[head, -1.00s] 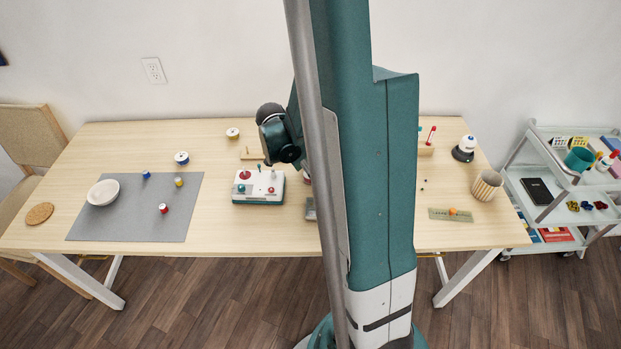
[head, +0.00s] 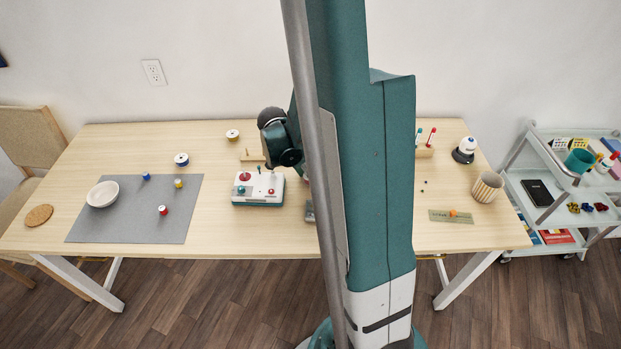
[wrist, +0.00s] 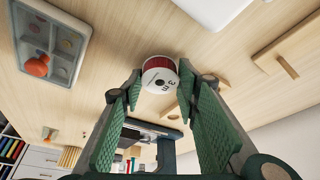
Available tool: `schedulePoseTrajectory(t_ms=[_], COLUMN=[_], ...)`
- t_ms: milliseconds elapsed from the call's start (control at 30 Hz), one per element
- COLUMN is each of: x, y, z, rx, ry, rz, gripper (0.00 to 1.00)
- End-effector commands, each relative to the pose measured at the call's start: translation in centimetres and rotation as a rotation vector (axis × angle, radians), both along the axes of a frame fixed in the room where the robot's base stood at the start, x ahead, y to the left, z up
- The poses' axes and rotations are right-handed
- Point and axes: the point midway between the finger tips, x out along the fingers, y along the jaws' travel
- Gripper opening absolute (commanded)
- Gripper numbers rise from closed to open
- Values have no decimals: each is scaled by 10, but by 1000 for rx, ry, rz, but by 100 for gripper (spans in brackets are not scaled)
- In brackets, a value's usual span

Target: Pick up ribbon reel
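A short red-and-white drum (wrist: 160,73) with dark marks on its white face, seemingly the ribbon reel, is on the wooden table in the wrist view. My gripper (wrist: 160,88) is open, with its green padded fingers on either side of the reel's near part. I cannot tell whether the pads touch it. In the head view my arm hides the reel and the fingertips. Two other reels, one blue-and-white (head: 181,159) and one yellow-and-white (head: 232,134), stand at the table's back left.
A white-and-teal box with knobs (head: 258,188) is left of my arm. A grey mat (head: 130,223) with a white bowl (head: 103,193) and several small spools is farther left. A striped cup (head: 487,186) and white-topped object (head: 464,150) stand right. Wooden bars (wrist: 273,54) lie right in the wrist view.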

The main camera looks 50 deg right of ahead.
Motion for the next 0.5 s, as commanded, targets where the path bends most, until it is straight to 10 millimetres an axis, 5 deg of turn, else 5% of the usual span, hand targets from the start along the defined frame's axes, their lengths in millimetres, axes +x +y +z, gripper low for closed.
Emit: schedulePoseTrajectory(t_ms=[500], x=[0], y=[0], z=[10], rx=[0], ry=[0], rz=[0], gripper=[22])
